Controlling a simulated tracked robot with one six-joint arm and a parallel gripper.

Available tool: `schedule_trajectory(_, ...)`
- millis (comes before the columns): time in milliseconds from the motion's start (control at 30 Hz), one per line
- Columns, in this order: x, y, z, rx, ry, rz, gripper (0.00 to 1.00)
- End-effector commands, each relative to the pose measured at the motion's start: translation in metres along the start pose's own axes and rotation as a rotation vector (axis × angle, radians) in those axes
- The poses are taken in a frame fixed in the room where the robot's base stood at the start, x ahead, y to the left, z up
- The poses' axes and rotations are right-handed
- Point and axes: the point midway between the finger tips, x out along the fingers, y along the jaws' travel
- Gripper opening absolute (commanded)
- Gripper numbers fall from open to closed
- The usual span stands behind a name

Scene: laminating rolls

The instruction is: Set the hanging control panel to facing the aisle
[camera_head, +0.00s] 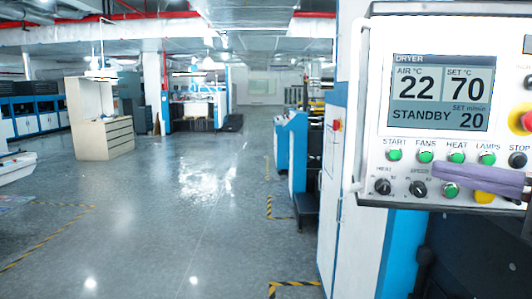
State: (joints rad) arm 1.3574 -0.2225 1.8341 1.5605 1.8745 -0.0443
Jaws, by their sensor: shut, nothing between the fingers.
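The hanging control panel (376,120) is a white box at the right, close to me. Its front faces me almost square on, with a dryer display (441,92) reading 22, 70 and STANDBY 20. Green buttons and dark knobs sit below the display. A pale bar handle (357,150) stands along its left edge. My gripper (440,171), long and purple-grey, reaches in from the right edge across the lower front of the panel. It is shut and empty and covers part of the lower controls. I cannot tell whether it touches the panel. The panel's right side is cut off.
A blue and white machine (340,240) stands below and left of the panel. The grey aisle floor (190,215) is open to the left, with yellow-black floor markings (50,235). A beige drawer cabinet (105,138) stands farther back, and more machines line the far left.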

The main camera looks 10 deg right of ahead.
Motion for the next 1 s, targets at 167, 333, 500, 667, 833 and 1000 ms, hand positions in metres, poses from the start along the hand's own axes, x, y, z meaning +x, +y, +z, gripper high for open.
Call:
schedule_trajectory(167, 0.001, 0.0, 0.0, 0.001, -0.001, 0.001, 0.0)
schedule_trajectory(333, 0.003, 0.001, 0.001, 0.001, -0.003, 0.002, 0.0)
schedule_trajectory(500, 0.012, 0.001, 0.001, 0.002, -0.005, 0.002, 0.0)
schedule_trajectory(667, 0.027, 0.001, 0.002, 0.001, -0.006, 0.002, 0.0)
schedule_trajectory(833, 0.046, 0.001, 0.002, 0.002, -0.007, 0.002, 0.0)
schedule_trajectory(1000, 0.064, 0.001, 0.002, 0.002, -0.008, 0.002, 0.0)
